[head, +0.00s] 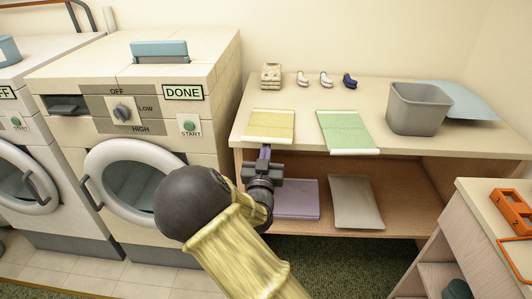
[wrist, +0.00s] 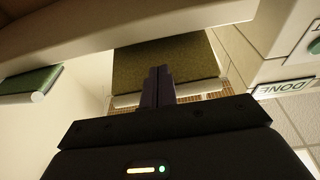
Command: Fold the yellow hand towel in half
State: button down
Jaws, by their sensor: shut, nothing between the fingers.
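The yellow hand towel (head: 268,122) lies flat near the left end of the tabletop, with a pale strip along its front edge. That front edge sticks out over the table's front edge. In the wrist view the towel (wrist: 165,62) shows as a dark olive panel with a pale roll along one edge. My gripper (head: 264,152) is shut and empty, its purple fingers close below the towel's front edge. The fingers (wrist: 160,84) overlap the towel in the wrist view; I cannot tell whether they touch it.
A green towel (head: 344,131) lies to the right, also over the table edge (head: 420,150). Beyond it stand a grey bin (head: 417,109) and a blue cloth (head: 457,100). A lower shelf holds a purple cloth (head: 296,199) and a grey-beige cloth (head: 354,202). A washer (head: 135,120) stands left.

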jog(key=shift+r+p, duration=0.4)
jog(key=shift+r, duration=0.5)
jog(key=shift+w+d+r+p, duration=0.1)
jog(key=shift+w+r+p, duration=0.7)
jog(key=shift+w+r, duration=0.5)
jog(key=shift+w+d+r+p, duration=0.1)
jog(key=shift+w+r+p, duration=0.75)
jog(key=shift+r, duration=0.6)
jog(key=shift+w, duration=0.1)
